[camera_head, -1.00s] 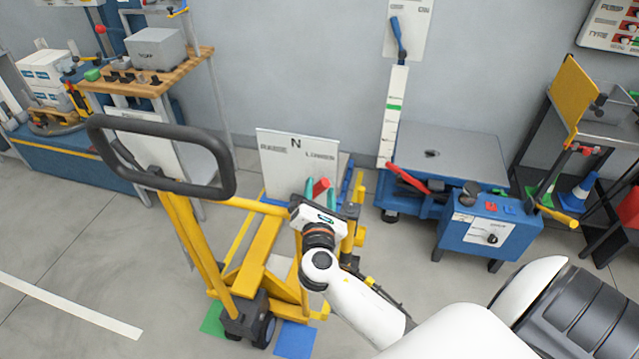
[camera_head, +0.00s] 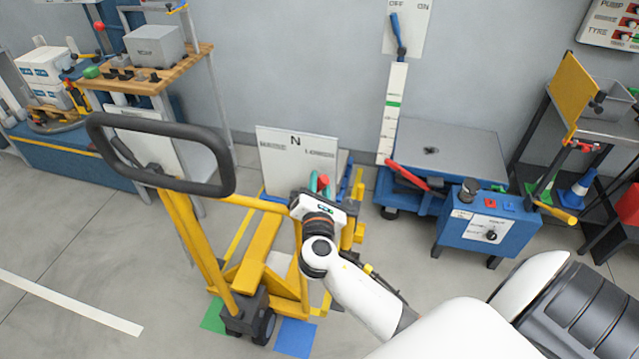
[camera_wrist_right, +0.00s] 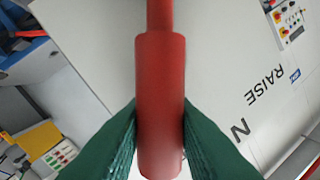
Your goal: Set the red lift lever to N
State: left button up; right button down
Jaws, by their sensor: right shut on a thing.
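The red lift lever (camera_wrist_right: 160,85) runs down the middle of the right wrist view. My right gripper (camera_wrist_right: 158,142) has its green-padded fingers on both sides of the lever's thick grip, shut on it. In the head view the lever's red tip (camera_head: 323,180) shows between the fingers of the right gripper (camera_head: 320,186). A white plate (camera_head: 288,165) behind it reads RAISE at left, N at the middle top and LOWER at right. In this view the tip appears right of N, below LOWER; its exact setting is unclear. The lever's base is hidden. My left gripper is not in view.
The yellow pallet truck with its black loop handle (camera_head: 228,165) stands left of my right arm. A blue lift table (camera_head: 450,155) with a red handle (camera_head: 407,176) and control box (camera_head: 490,225) is to the right. Open floor lies at front left.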

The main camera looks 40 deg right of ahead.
aim_at(301, 162)
jog(key=shift+w+a+r+n+g+p, duration=0.2)
jog(key=shift+w+a+r+n+p, duration=0.35)
jog(key=shift+p, duration=1.1)
jog(key=shift+w+a+r+n+g+p, duration=0.3)
jog(key=shift+w+n+p, duration=0.5)
jog(key=shift+p, duration=0.9)
jog(key=shift+w+a+r+n+g+p, duration=0.1)
jog(key=shift+w+a+r+n+p, duration=0.4)
jog(key=shift+n+p, duration=0.8)
jog(key=shift+w+a+f+n+y+p, duration=0.3)
jog(key=shift+w+a+n+p, duration=0.35)
jog(key=shift+p, duration=0.75)
jog(key=shift+a, duration=0.1)
jog(key=shift+s, duration=0.1)
jog(key=c, duration=1.2)
grip_release()
jog(key=shift+c, duration=0.2)
jog(key=shift+s+a+f, duration=0.1)
jog(key=shift+s+a, duration=0.15)
jog(key=shift+s, duration=0.1)
jog(key=b+v, duration=0.2)
jog(key=v, duration=0.9)
jog(key=shift+a+r, duration=0.2)
jog(key=shift+r, duration=0.1)
jog(key=shift+w+f, duration=0.1)
jog(key=shift+f, duration=0.05)
